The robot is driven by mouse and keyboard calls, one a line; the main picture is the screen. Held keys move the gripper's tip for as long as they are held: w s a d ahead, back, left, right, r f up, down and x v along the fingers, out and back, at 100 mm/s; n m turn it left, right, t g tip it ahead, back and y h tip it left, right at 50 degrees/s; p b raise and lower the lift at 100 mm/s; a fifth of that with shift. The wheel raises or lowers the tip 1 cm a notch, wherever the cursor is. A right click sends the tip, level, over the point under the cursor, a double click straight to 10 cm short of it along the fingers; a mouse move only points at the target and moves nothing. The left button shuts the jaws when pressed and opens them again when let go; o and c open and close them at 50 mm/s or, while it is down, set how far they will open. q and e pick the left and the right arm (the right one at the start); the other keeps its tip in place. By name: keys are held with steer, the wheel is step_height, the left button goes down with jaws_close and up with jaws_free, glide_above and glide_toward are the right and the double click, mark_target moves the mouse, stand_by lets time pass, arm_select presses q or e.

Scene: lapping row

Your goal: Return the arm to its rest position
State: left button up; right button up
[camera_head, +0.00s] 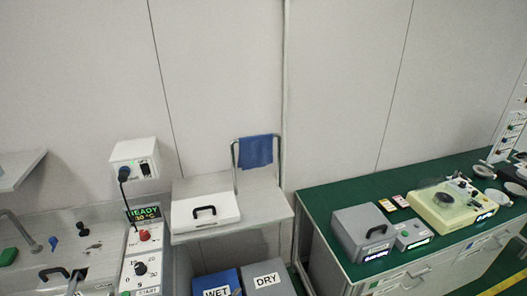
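Neither of my grippers can be made out in the head view, and no arm of mine clearly shows. A small grey upright part (75,282) stands by a black handle (52,273) at the lower left edge; I cannot tell what it belongs to.
A grey bench (225,232) bears a white lidded box (205,212); a blue cloth (255,151) hangs behind. WET (217,284) and DRY (268,280) bins stand below. A control panel (143,262) is left. A green-topped bench (330,203) with grey boxes and a cream machine (447,207) is right.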

arm_select(q)
steer(key=s+a+f+n+g+y, duration=0.3)
steer(key=s+a+f+n, duration=0.25)
steer(key=s+f, duration=0.45)
steer(key=s+a+f+n+g+y, duration=0.35)
steer(key=s+a+f, duration=0.35)
steer(key=f, duration=0.5)
steer(key=s+a+f+n+g, duration=0.1)
steer(key=s+f+n+g, duration=0.1)
steer(key=s, duration=1.1)
steer(key=s+a+f+n+g, duration=0.1)
steer(key=s+f+n+g, duration=0.2)
steer(key=s+f, duration=0.4)
steer(key=shift+s+a+f+g+y, duration=0.2)
steer(key=shift+s+a+g+y, duration=0.35)
steer(key=shift+s, duration=2.45)
arm_select(e)
steer(key=shift+s+a+r, duration=0.1)
steer(key=shift+a+r, duration=0.05)
steer(key=shift+a, duration=0.65)
steer(key=shift+a+r, duration=0.1)
steer(key=shift+a, duration=0.7)
